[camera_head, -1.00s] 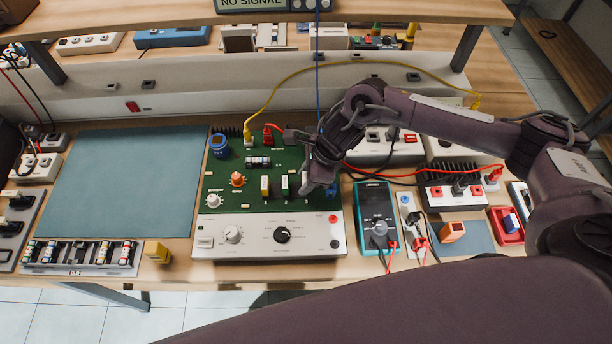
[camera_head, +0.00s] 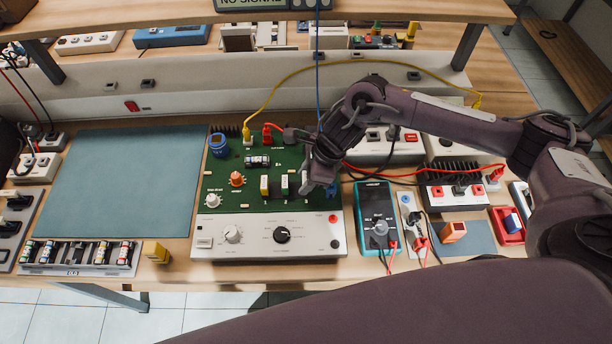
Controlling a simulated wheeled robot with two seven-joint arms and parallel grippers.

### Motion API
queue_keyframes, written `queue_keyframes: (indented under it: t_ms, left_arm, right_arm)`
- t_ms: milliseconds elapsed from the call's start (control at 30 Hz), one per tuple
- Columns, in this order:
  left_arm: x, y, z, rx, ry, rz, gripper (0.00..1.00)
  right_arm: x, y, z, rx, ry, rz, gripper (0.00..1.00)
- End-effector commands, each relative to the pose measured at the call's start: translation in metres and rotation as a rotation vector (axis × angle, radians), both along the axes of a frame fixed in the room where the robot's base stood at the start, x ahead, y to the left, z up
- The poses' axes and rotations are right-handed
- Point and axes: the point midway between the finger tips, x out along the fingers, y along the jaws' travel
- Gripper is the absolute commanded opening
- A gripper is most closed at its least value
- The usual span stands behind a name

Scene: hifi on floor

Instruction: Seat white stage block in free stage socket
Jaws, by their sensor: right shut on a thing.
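The green circuit board (camera_head: 240,205) of the hi-fi unit lies in the middle of the bench, above a pale front panel (camera_head: 262,238). My right gripper (camera_head: 309,187) is low over the board's right part, shut on a small white block, which I take to be the white stage block (camera_head: 304,183). The fingers hide much of it, and I cannot tell whether it touches the board. Two upright stage blocks stand to its left, a yellowish one (camera_head: 264,186) and a pale one (camera_head: 284,186). The free socket is not clearly visible. My left gripper is not in view.
A blue cylinder (camera_head: 219,145), an orange knob (camera_head: 237,179) and red and yellow plugs stand on the board. A yellow cable (camera_head: 300,68) arches behind my right arm. A teal multimeter (camera_head: 376,215) is to the right. The blue-green mat (camera_head: 125,180) on the left is clear.

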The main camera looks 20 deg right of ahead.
Motion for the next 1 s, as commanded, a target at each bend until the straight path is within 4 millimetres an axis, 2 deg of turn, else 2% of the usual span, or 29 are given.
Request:
queue_keyframes:
  t_ms: [1000]
  left_arm:
    - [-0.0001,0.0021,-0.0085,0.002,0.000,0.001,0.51]
  right_arm:
    - [0.0000,-0.0001,-0.0013,0.000,0.000,0.000,0.14]
